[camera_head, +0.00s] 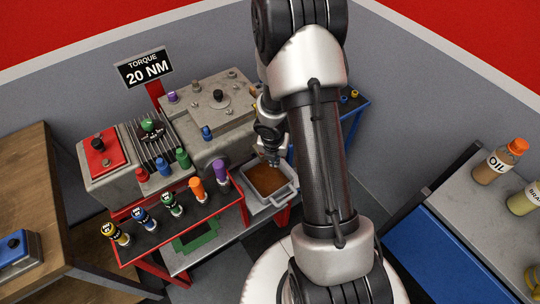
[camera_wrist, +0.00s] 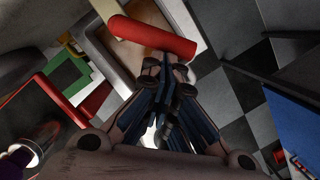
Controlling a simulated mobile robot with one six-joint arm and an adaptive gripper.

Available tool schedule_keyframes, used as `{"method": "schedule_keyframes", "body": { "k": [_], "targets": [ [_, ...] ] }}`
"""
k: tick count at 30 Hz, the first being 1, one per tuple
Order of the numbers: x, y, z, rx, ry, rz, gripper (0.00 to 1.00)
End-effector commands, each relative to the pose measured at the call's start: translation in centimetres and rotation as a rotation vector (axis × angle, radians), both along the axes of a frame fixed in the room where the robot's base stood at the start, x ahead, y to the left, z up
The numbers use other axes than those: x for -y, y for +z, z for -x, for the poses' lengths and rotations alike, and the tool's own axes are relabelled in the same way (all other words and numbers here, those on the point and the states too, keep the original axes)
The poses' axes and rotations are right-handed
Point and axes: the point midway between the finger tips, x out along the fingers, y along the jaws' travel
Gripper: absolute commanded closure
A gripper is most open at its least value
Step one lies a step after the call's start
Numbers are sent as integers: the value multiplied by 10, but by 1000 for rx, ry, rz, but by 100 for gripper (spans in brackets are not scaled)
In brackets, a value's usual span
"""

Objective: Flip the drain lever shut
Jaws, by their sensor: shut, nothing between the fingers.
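A thick red bar with a rounded left end, which looks like the drain lever (camera_wrist: 145,35), lies across the top of the wrist view. My gripper (camera_wrist: 164,72) is shut and empty, with its fingertips right at the lower edge of this bar. I cannot tell whether they touch it. In the head view my gripper (camera_head: 273,160) points down over the far edge of the drain pan (camera_head: 284,192), beside the grey gearbox housing (camera_head: 218,108). The lever cannot be made out in the head view, where my arm and gripper cover that area.
Brown oil fills the pan. A red-framed rack (camera_head: 180,222) with several coloured-handled tools stands left of it. A torque sign (camera_head: 146,68) stands behind. A wooden bench (camera_head: 30,190) is at the left; a bench with bottles (camera_head: 490,205) is at the right.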

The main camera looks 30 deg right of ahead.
Motion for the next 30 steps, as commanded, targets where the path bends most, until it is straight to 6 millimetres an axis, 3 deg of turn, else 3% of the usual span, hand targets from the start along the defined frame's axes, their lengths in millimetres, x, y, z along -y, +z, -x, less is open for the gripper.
{"method": "schedule_keyframes", "body": {
  "k": [6, 30],
  "targets": [
    [14, 3, -2, -1, 191, -2, 100],
    [40, 5, -18, -1, 634, -1, 100]
  ]
}}
